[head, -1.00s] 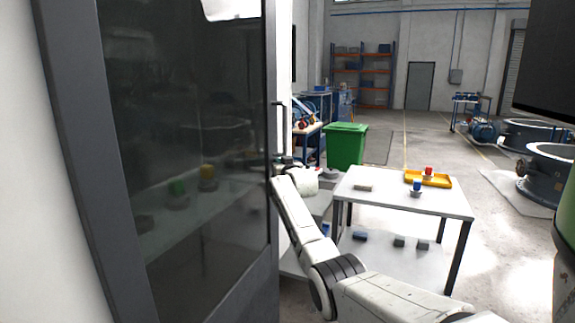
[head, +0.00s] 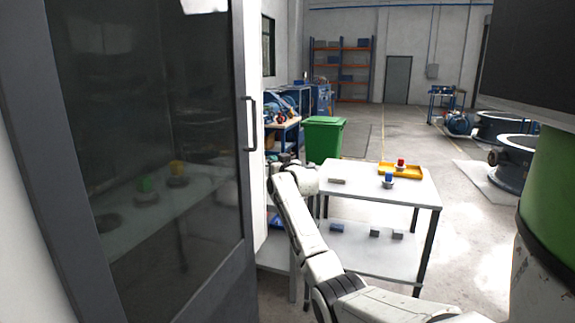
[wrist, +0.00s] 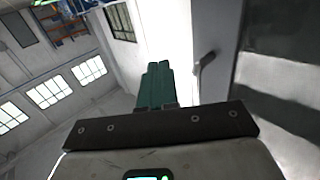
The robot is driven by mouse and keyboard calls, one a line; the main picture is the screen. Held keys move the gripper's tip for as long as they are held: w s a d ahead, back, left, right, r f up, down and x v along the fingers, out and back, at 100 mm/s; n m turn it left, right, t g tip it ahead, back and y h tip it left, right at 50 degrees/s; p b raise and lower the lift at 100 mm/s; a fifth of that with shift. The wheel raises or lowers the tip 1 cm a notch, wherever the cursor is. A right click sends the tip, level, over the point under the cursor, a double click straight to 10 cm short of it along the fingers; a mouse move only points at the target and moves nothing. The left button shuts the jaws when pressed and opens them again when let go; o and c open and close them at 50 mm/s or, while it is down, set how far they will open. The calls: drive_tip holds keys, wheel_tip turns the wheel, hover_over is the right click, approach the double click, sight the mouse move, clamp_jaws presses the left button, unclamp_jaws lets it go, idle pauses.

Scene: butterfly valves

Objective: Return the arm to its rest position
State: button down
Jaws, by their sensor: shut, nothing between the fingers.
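My gripper (wrist: 155,85) shows in the wrist view with its green fingers together and nothing between them. It points up toward the wall and windows, with a grey door handle to its right. In the head view my white arm reaches forward from the bottom. Its end (head: 285,160) is just right of the glass cabinet door (head: 140,170) and left of the white table (head: 375,200). The fingers themselves are hard to make out there.
The door handle (head: 251,122) is close to the arm's left. Open floor lies right of the table.

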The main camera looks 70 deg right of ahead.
drive_tip(key=shift+s, duration=2.15)
